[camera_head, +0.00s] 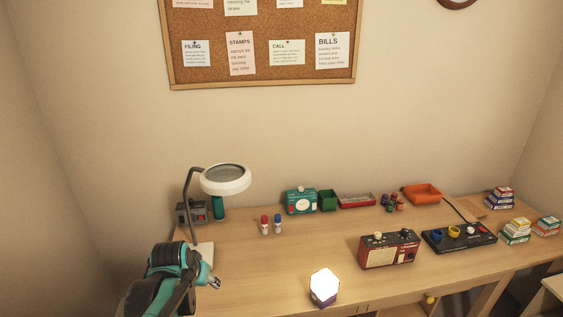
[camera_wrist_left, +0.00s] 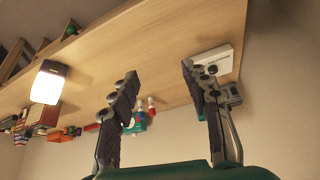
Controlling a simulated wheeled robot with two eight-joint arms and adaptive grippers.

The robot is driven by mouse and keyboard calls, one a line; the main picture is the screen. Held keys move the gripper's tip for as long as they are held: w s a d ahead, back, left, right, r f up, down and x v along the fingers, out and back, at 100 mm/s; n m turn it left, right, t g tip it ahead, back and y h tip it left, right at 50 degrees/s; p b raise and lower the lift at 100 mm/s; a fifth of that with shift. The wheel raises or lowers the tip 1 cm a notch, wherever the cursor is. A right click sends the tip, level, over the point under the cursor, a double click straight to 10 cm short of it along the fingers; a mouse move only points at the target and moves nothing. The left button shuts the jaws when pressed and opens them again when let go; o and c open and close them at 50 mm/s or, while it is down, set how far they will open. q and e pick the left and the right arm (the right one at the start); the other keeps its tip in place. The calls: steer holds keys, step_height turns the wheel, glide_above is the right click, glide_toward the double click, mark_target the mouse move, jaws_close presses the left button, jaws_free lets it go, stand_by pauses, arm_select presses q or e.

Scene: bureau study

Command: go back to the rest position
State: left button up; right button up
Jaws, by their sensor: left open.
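My left arm comes in at the lower left of the head view, and its gripper (camera_head: 213,282) is over the left part of the wooden desk (camera_head: 255,275), near the foot of the magnifier lamp. In the left wrist view the two fingers of my left gripper (camera_wrist_left: 160,95) stand wide apart with nothing between them. The desk (camera_wrist_left: 150,50) shows beyond the fingers in that view, strongly tilted. My right gripper is in neither view.
A magnifier lamp (camera_head: 226,180) stands close to my left gripper. A lit lamp (camera_head: 323,286) is at the front edge, and a red radio (camera_head: 389,249) and a black control panel (camera_head: 458,238) are to the right. Two small bottles (camera_head: 271,224) stand mid-desk. The front left-centre is clear.

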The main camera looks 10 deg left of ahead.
arm_select(q)
steer(key=s+d, duration=0.4)
steer(key=s, duration=0.4)
steer(key=s+d+t, duration=0.1)
steer(key=s+d, duration=0.4)
steer(key=s, duration=0.3)
steer(key=shift+d+r+t, duration=0.3)
steer(key=shift+r, duration=0.15)
